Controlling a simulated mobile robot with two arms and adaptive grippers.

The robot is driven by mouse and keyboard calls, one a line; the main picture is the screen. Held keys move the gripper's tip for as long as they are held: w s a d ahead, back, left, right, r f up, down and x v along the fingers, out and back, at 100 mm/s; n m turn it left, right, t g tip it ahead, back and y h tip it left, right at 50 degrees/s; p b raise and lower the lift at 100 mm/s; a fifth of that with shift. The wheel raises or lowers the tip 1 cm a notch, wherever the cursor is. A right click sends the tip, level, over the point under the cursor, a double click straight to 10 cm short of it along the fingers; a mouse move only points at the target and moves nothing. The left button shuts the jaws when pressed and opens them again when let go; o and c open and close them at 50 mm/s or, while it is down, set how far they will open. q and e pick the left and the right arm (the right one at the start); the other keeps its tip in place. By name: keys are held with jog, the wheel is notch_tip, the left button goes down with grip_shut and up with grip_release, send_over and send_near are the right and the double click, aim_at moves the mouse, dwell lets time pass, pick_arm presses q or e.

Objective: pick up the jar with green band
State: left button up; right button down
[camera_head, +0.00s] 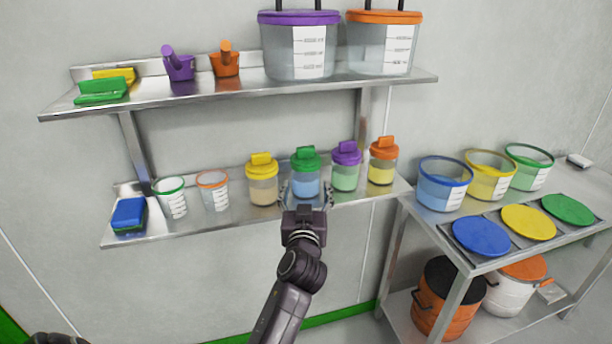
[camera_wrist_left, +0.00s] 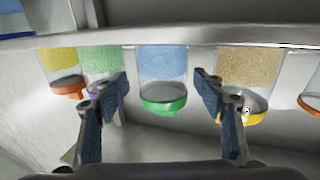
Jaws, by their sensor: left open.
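The jar with green band (camera_head: 305,163) stands upright on the lower wall shelf, with a green lid and pale blue contents. It sits between a yellow-lidded jar (camera_head: 263,182) and a purple-lidded jar (camera_head: 346,170). My left gripper (camera_head: 307,196) is open, in front of the green-banded jar, its fingers towards either side of the jar's lower body. The left wrist view is upside down; there the jar (camera_wrist_left: 162,70) lies centred between the two spread fingers (camera_wrist_left: 160,84). A gap shows on both sides, and I see no contact. My right gripper is not in view.
An orange-lidded jar (camera_head: 383,165) stands at the right end of the lower shelf (camera_head: 236,220). Two small beakers and a blue sponge (camera_head: 129,214) are at its left. The upper shelf (camera_head: 215,89) hangs above. A steel table (camera_head: 440,221) with tubs is at right.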

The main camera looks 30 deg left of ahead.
aim_at(305, 184)
pick_arm(q)
jog(key=shift+w+a+r, duration=0.15)
jog(key=shift+w+a, duration=0.15)
jog(key=shift+w, duration=0.05)
jog(key=shift+p+x, duration=0.45)
jog(key=shift+x, duration=1.8)
jog(key=shift+w+a+f, duration=0.2)
jog(key=shift+a+f, duration=0.05)
jog(key=shift+w+a, duration=0.1)
jog(key=shift+w, duration=0.05)
jog(key=c, duration=1.1)
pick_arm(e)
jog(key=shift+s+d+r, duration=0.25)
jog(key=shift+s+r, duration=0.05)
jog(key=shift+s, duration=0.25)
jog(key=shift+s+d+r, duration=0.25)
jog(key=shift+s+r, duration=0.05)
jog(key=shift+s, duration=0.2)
